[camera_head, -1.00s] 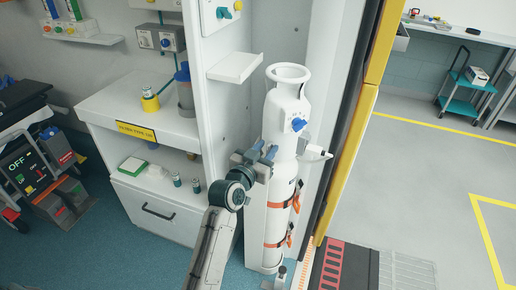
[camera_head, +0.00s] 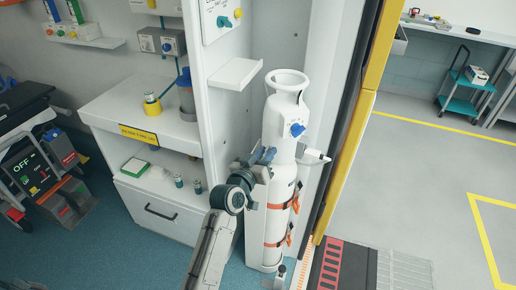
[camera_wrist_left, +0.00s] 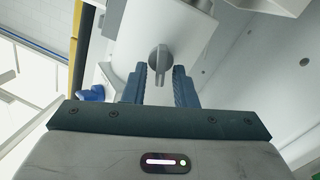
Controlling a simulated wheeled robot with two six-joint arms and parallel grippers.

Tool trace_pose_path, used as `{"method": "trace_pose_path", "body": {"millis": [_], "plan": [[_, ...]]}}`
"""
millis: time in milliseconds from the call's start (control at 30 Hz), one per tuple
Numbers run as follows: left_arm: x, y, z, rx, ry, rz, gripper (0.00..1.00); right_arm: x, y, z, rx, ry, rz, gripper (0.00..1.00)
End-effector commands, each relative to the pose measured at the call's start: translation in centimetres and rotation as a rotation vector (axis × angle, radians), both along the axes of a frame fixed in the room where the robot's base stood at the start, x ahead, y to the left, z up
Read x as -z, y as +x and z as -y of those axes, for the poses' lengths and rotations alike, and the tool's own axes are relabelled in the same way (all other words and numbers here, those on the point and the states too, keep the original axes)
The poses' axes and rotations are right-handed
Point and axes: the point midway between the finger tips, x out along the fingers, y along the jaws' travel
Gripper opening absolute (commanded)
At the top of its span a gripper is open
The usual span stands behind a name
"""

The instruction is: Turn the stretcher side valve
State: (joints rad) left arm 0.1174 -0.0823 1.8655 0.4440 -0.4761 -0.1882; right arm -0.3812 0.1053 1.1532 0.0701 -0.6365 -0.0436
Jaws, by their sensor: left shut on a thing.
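A tall white cylinder (camera_head: 279,190) stands upright against the wall panel, held by orange straps. A grey valve handle (camera_wrist_left: 159,62) with a round hub and a narrow lever sits on its side; in the head view my gripper hides it. My left gripper (camera_head: 265,156) is at the cylinder's left side at mid height. In the left wrist view its blue fingers (camera_wrist_left: 160,84) lie on both sides of the lever, shut on it. A blue knob (camera_head: 297,130) is higher on the cylinder; a blue part also shows in the left wrist view (camera_wrist_left: 92,93). My right gripper is out of view.
A white shelf (camera_head: 235,72) juts out above and left of the cylinder. A cabinet (camera_head: 150,135) with jars stands at the left. A yellow-edged door post (camera_head: 352,130) and a ramp (camera_head: 345,265) are close on the right. Open floor lies beyond.

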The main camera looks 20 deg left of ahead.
Motion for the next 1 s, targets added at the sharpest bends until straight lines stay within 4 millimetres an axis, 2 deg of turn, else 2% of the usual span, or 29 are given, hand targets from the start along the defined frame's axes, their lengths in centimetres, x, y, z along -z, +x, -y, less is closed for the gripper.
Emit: {"method": "trace_pose_path", "body": {"millis": [200, 500, 533, 833, 1000], "plan": [[-0.2, 0.0, -0.1, -0.001, -0.059, -0.009, 0.02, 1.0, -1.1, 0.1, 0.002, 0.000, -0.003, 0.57], [-0.1, 0.0, -0.1, -0.002, -0.062, -0.008, 0.02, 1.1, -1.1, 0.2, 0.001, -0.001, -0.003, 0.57], [-0.1, 0.0, -0.1, -0.002, -0.062, -0.008, 0.30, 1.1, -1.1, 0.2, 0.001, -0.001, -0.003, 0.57], [0.0, -0.1, -0.1, -0.001, -0.061, -0.011, 0.30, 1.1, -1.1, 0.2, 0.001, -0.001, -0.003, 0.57], [0.1, -2.0, -0.6, -0.001, -0.060, -0.012, 0.30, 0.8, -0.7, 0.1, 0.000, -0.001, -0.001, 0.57]]}}
